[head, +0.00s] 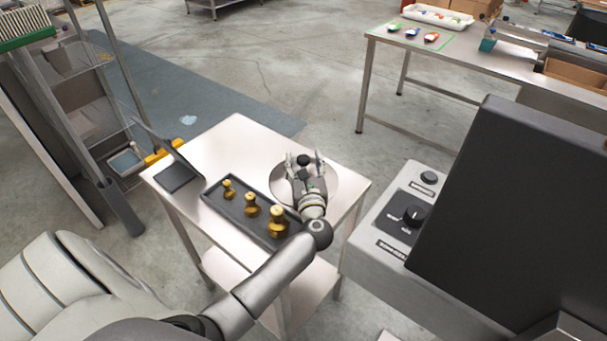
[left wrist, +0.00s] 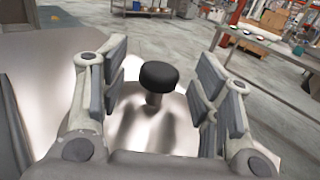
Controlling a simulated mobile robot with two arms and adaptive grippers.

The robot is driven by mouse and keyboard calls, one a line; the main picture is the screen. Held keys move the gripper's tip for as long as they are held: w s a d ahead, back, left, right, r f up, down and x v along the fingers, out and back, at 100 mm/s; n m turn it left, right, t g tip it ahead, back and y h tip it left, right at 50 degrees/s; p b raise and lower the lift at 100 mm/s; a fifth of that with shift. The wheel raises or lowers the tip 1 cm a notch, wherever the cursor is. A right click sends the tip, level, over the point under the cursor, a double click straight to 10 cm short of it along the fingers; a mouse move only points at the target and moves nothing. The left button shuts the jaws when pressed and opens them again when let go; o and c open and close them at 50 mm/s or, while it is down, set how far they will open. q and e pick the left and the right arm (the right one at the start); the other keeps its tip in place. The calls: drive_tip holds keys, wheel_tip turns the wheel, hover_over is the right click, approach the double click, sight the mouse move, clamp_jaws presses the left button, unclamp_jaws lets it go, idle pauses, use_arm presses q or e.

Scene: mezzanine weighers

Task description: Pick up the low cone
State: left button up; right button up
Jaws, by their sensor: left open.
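The low cone (head: 327,172) appears to be the round, shiny steel piece on the right part of the steel table. A black round knob on a short metal stem rises from its middle. The cone (left wrist: 130,128) and its black knob (left wrist: 158,75) show in the left wrist view. My left gripper (head: 304,156) is over the cone, its open fingers on either side of the knob. In the left wrist view gaps show between the knob and both fingers. My gripper hides part of the cone in the head view. My right gripper is not in view.
A dark tray (head: 212,194) with brass weights (head: 251,206) lies left of the cone on the steel table (head: 232,143). A grey control box (head: 385,232) is close on the right.

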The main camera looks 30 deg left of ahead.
use_arm(q)
drive_tip(key=shift+x, duration=1.05)
clamp_jaws()
